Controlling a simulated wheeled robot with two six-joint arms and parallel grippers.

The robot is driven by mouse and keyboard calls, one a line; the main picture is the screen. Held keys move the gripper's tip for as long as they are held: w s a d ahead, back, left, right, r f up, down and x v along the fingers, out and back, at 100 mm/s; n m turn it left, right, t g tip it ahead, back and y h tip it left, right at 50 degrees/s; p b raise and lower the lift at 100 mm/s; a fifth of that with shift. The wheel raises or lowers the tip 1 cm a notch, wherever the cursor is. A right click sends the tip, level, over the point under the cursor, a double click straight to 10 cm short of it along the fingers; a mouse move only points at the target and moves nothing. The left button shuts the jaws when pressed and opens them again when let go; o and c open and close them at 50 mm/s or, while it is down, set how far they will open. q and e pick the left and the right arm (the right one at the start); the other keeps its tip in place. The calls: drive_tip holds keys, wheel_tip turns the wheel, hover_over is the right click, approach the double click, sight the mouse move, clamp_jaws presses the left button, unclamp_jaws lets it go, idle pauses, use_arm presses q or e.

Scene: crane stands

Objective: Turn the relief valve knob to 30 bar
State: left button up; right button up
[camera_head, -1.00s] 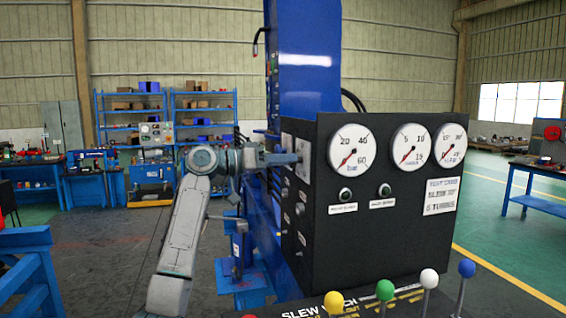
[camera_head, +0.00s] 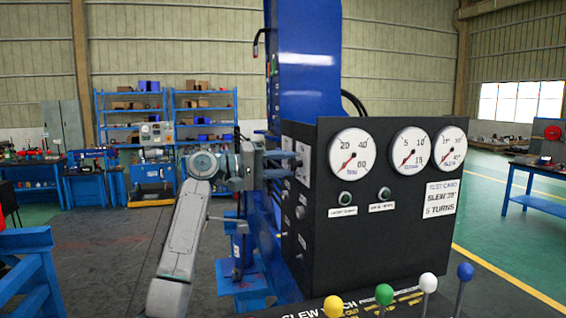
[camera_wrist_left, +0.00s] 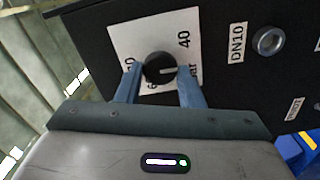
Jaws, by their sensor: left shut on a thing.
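The relief valve knob (camera_wrist_left: 158,67) is round and black with a white pointer line. It sits on a white scale plate (camera_wrist_left: 128,42) on the side of the black panel. In the left wrist view the line points right, below the printed 40; other numbers are partly hidden by the fingers. My left gripper (camera_wrist_left: 160,80) is shut on the knob, one finger on each side. In the head view the left gripper (camera_head: 291,163) reaches the panel's left side, and the knob is hidden there. The bar gauge (camera_head: 352,155) has its red needle towards lower left. My right gripper is out of view.
The black panel (camera_head: 390,245) carries two more gauges (camera_head: 412,150) and a test card (camera_head: 440,198). Colored lever knobs (camera_head: 429,282) stand in front. A blue column (camera_head: 303,60) rises behind. A DN10 fitting (camera_wrist_left: 268,41) is near the scale plate.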

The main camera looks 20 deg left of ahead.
use_arm(q)
drive_tip(key=shift+r+n+p, duration=0.1)
drive_tip(key=shift+n+p, duration=0.2)
drive_tip(key=shift+n, duration=1)
drive_tip(key=o, duration=0.9)
drive_tip(key=shift+o, duration=0.2)
drive_tip(key=shift+a, duration=0.1)
